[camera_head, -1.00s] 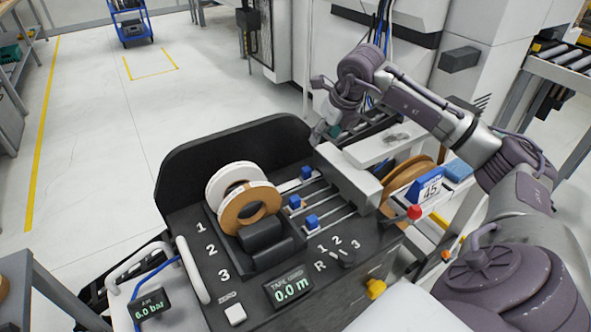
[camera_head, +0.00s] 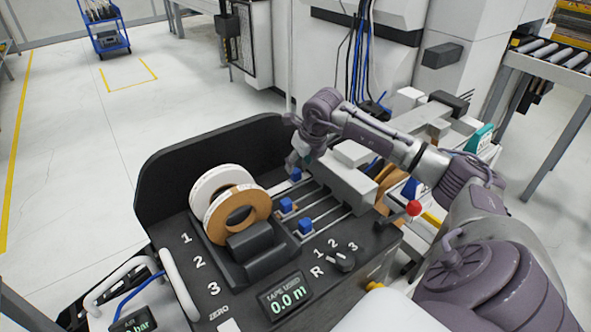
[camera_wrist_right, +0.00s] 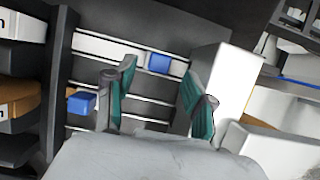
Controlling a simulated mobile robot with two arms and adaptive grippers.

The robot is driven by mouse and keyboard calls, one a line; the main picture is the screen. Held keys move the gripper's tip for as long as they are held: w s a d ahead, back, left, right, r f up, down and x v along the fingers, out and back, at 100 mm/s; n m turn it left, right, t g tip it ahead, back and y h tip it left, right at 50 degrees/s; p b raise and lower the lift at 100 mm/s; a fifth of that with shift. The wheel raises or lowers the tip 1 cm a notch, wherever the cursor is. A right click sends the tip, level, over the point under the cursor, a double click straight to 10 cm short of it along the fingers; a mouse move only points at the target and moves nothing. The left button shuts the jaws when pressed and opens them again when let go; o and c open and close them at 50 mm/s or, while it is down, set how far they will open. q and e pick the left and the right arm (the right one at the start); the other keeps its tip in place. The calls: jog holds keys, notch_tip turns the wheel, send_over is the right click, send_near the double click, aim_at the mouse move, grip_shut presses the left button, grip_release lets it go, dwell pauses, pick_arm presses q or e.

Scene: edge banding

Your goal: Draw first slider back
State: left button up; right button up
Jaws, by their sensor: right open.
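The first slider, a blue block (camera_head: 296,174), sits on the farthest track of the black machine, level with number 1. In the right wrist view it shows as a blue block (camera_wrist_right: 159,63) on the top rail, in the gap between my fingertips. My right gripper (camera_head: 298,162) is open just above it in the head view. Its two green-padded fingers (camera_wrist_right: 158,84) stand apart with nothing held. The second slider (camera_head: 286,205) and third slider (camera_head: 305,226) sit on the nearer tracks. My left gripper is out of view.
White and brown tape rolls (camera_head: 238,207) stand left of the sliders. A grey-white block (camera_head: 351,184) spans the rails' right ends. A red-knobbed lever (camera_head: 414,208) and a selector dial (camera_head: 342,261) are nearby. The black back panel (camera_head: 190,165) rises behind.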

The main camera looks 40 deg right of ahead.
aim_at(296, 171)
jog(key=x, duration=0.5)
jog(key=shift+r, duration=0.1)
grip_shut()
